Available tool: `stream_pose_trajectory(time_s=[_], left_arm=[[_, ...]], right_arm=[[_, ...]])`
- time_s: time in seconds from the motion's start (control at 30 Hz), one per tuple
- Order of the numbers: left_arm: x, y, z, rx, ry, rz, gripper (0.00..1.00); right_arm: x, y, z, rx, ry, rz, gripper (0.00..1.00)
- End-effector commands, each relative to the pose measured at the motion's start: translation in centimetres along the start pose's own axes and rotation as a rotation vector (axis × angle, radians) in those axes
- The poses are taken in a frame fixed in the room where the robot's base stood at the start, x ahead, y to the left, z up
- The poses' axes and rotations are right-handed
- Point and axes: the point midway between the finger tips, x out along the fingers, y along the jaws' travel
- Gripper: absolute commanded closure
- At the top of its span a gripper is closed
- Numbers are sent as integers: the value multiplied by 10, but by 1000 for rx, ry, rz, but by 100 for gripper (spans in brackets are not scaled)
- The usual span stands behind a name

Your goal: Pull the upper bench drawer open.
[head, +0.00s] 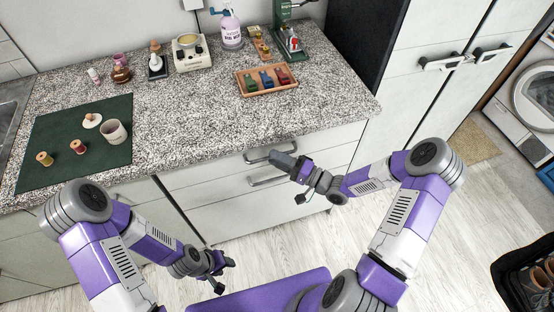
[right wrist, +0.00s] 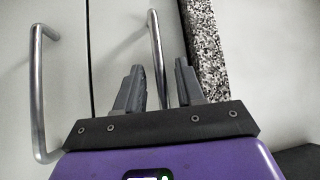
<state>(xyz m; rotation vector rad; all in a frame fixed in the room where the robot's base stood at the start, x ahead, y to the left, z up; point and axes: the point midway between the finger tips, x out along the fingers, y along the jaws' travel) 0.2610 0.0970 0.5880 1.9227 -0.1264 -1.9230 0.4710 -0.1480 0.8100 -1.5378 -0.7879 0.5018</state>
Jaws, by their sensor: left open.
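The upper bench drawer (head: 215,172) is a pale front just under the speckled counter and looks shut. Its metal bar handle (head: 256,158) is partly covered by my right gripper (head: 282,161). In the right wrist view, the upper handle (right wrist: 155,45) runs between the two dark fingertips of my right gripper (right wrist: 160,78). The fingers stand apart with a gap on each side of the bar. Whether the bar lies fully between them in depth is hard to tell. My left gripper (head: 222,262) is open and empty, low over the floor.
A lower drawer handle (head: 267,181) sits just below; it also shows in the right wrist view (right wrist: 38,95). The counter (head: 190,130) holds a wooden tray (head: 250,92), a dark green mat (head: 75,170) and several small items. The floor (head: 330,260) before the drawers is clear.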

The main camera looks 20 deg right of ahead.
Motion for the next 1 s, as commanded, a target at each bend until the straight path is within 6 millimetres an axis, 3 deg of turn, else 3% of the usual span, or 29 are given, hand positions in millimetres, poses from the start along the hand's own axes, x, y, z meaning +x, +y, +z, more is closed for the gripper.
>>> stream_pose_trajectory(time_s=[0.3,0.57,1.0], left_arm=[[0,0,0,0,0,0,57],[0,0,0,0,0,0,57],[0,0,0,0,0,0,57]], right_arm=[[4,0,0,0,1,1,62],[4,0,0,0,1,1,100],[3,0,0,0,1,2,100]])
